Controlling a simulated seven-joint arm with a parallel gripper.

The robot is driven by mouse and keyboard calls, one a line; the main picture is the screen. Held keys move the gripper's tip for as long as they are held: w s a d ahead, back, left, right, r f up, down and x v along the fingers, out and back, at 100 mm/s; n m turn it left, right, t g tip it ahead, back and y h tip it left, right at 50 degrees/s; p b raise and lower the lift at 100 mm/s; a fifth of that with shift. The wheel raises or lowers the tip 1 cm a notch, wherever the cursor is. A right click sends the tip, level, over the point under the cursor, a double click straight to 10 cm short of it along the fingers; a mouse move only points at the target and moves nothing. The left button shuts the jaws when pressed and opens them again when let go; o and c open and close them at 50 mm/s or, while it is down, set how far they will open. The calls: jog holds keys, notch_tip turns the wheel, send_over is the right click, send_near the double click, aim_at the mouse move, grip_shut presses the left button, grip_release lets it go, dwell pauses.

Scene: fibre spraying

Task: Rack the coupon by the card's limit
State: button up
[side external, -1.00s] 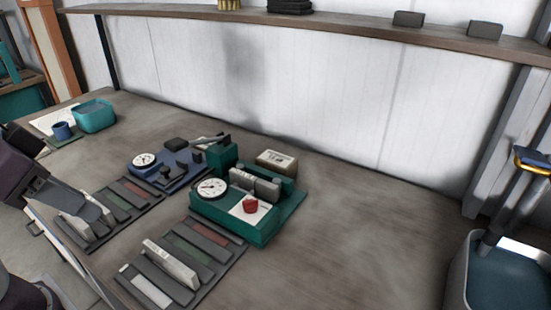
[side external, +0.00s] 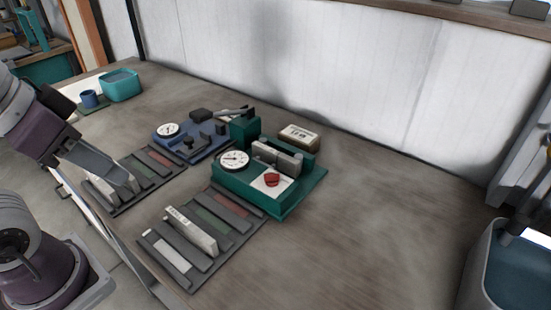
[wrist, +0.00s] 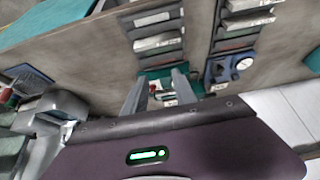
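My gripper (side external: 122,172) reaches in from the left, in front of the left rack (side external: 158,177); its exact height is unclear. In the wrist view its two fingers (wrist: 159,88) stand apart with nothing clearly held. The left rack has pale upright pieces (side external: 101,190) partly behind the fingers. The front rack (side external: 200,262) holds a pale lettered upright piece (side external: 188,230) and has a white strip, a green strip and a red strip. A green gauge fixture (side external: 240,182) carries a round dial (side external: 233,161), grey blocks (side external: 278,157) and a white card with a red piece (side external: 272,181). I cannot tell which piece is the coupon.
A blue fixture with a dial (side external: 190,140) stands behind the left rack. A box with a printed label (side external: 299,136) is behind the green fixture. A grey bin (side external: 505,270) is at right. The table's right side is clear.

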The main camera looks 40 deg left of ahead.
jog(key=shift+c, duration=0.2)
jog(key=shift+w+r, duration=0.15)
jog(key=shift+w, duration=0.05)
jog(key=shift+c, duration=0.3)
jog(key=w+r+n+g+h, duration=0.2)
jog(key=w+r+n, duration=0.15)
jog(key=w, duration=0.35)
jog(key=n+g+y, duration=0.2)
jog(key=n+g, duration=0.2)
jog(key=n, duration=1.1)
send_over(279, 154)
jog(key=shift+m, duration=0.25)
notch_tip(279, 154, down, 19)
jog(key=shift+a+f, duration=0.1)
notch_tip(279, 154, down, 7)
jog(key=shift+f, duration=0.2)
